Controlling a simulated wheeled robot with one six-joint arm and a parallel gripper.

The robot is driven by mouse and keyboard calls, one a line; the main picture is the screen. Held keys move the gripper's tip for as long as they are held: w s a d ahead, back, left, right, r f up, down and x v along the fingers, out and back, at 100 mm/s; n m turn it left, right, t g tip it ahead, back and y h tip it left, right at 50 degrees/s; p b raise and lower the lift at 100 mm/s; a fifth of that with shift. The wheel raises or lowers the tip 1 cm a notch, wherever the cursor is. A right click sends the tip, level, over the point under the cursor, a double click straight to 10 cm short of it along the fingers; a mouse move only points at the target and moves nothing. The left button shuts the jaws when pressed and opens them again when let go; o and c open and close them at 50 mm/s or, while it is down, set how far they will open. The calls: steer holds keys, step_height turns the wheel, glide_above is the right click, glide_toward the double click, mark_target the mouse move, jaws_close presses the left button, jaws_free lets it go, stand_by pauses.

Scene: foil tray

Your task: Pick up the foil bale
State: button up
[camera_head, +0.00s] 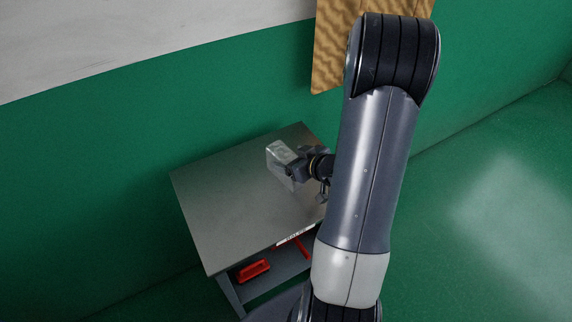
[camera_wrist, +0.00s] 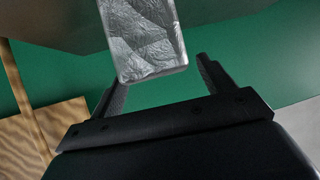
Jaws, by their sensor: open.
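The foil bale (camera_head: 283,158) is a crumpled silver block at the grey table's far right part in the head view. It fills the upper middle of the wrist view (camera_wrist: 145,42), showing a wrinkled face and a smoother rim. My gripper (camera_wrist: 161,72) is open, with one finger at each side of the bale's near end in that picture. The bale's near end looks close to the fingertips; I cannot tell whether it touches either. In the head view my gripper (camera_head: 296,170) is right beside the bale, and its fingers are partly hidden.
The grey table (camera_head: 225,200) has a bare top left of the bale. Red bins (camera_head: 252,270) sit on its lower shelf. A green wall stands behind, with a wooden board (camera_head: 330,50) at the top. My arm hides the table's right side.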

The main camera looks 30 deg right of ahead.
mark_target(288, 156)
steer(key=shift+x, duration=1.5)
steer(key=shift+r, duration=0.15)
steer(key=c, duration=1.3)
